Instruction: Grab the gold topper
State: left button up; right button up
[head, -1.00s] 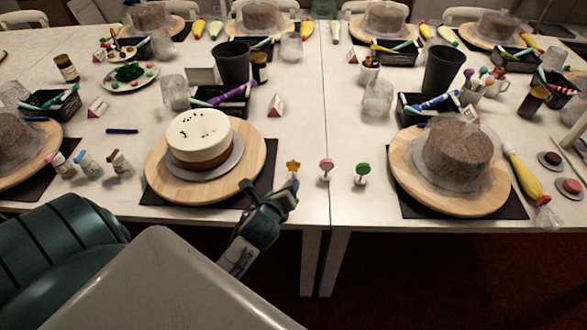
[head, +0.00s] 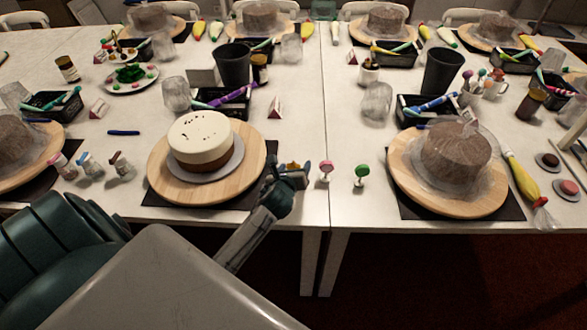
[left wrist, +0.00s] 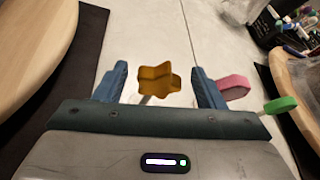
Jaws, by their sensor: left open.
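The gold star-shaped topper (left wrist: 155,80) stands between the two open fingers of my left gripper (left wrist: 160,86) in the left wrist view, with clear gaps to the fingers. In the head view my left gripper (head: 291,175) is at the table's front edge, right of the near cake. It hides most of the gold topper (head: 293,166) there. Whether the fingers touch it cannot be told from the head view. My right gripper is not in view.
A pink topper (head: 326,168) and a green topper (head: 361,172) stand just right of the gripper. A round wooden board (head: 160,183) with a white-and-brown cake (head: 200,136) is at its left. A wrapped cake (head: 456,158) stands farther right.

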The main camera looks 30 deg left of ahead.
pick_arm(q)
jog(key=shift+x, duration=0.75)
jog(key=shift+s, duration=0.1)
jog(key=c, duration=1)
jog(key=shift+c, duration=0.2)
